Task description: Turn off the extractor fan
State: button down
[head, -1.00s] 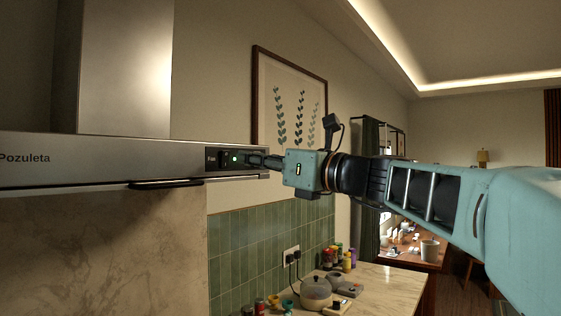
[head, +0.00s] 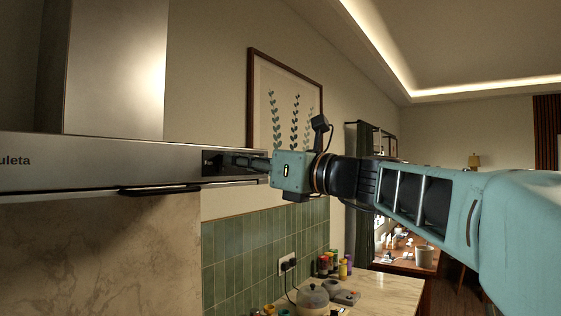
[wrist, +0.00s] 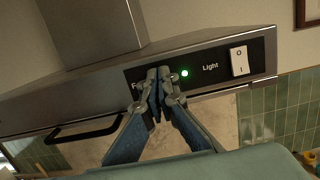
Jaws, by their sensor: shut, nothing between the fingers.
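The steel extractor hood (head: 90,150) is on the wall at left, with a dark control panel (head: 211,170) at its right end. In the wrist view the panel (wrist: 264,58) shows a lit green lamp (wrist: 185,73), the word "Light" and a white rocker switch (wrist: 239,60) marked O and I. Left of the lamp, a label starting with "F" is mostly hidden behind my fingers, and any fan switch there is hidden too. My gripper (wrist: 159,76) is shut and empty, its tips in front of the panel just left of the lamp. I cannot tell whether they touch it.
A dark handle bar (head: 160,189) runs along the hood's lower front edge. A framed plant picture (head: 288,105) hangs behind my gripper. Below, a counter (head: 385,290) holds a pot (head: 312,298) and several jars. The air in front of the hood is open.

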jog(key=shift+r+p, duration=0.15)
jog(key=shift+p, duration=0.15)
jog(key=r+h+p, duration=0.1)
jog(key=p, duration=0.3)
jog(key=shift+w+a+g, duration=0.15)
jog(key=shift+a+g, duration=0.15)
jog(key=shift+a, duration=0.1)
jog(key=shift+f, duration=0.3)
jog(key=shift+d, duration=0.2)
